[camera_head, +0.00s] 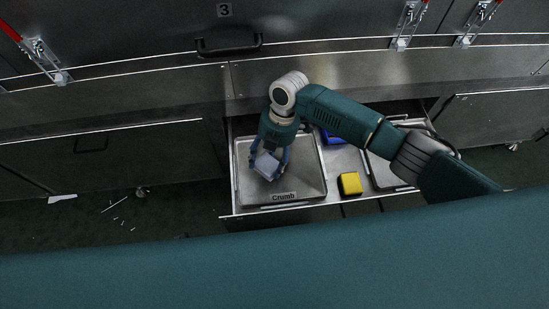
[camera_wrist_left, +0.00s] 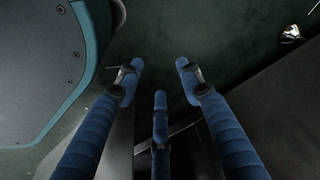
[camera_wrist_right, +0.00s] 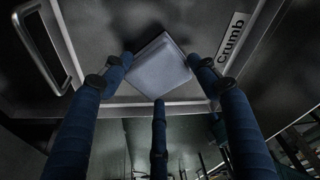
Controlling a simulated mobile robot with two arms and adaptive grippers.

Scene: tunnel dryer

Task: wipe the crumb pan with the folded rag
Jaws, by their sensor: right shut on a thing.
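The crumb pan (camera_head: 305,174) is a grey metal pan labelled "Crumb" in the left part of an open drawer. It also shows in the right wrist view (camera_wrist_right: 108,28), with its label at the upper right. The folded rag (camera_head: 267,165) is a pale grey-blue square over the pan. My right gripper (camera_head: 268,162) is shut on the rag, with blue fingers on both sides of it in the right wrist view (camera_wrist_right: 157,62). I cannot tell whether the rag touches the pan floor. My left gripper (camera_wrist_left: 158,75) is open and empty, with dark floor beyond its fingers.
A yellow block (camera_head: 350,184) and a partly hidden blue item (camera_head: 331,138) lie in the drawer right of the pan. Another metal pan (camera_head: 382,172) is farther right, partly under my right arm. A drawer handle (camera_head: 229,45) is above. Pale scraps (camera_head: 115,205) lie on the floor.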

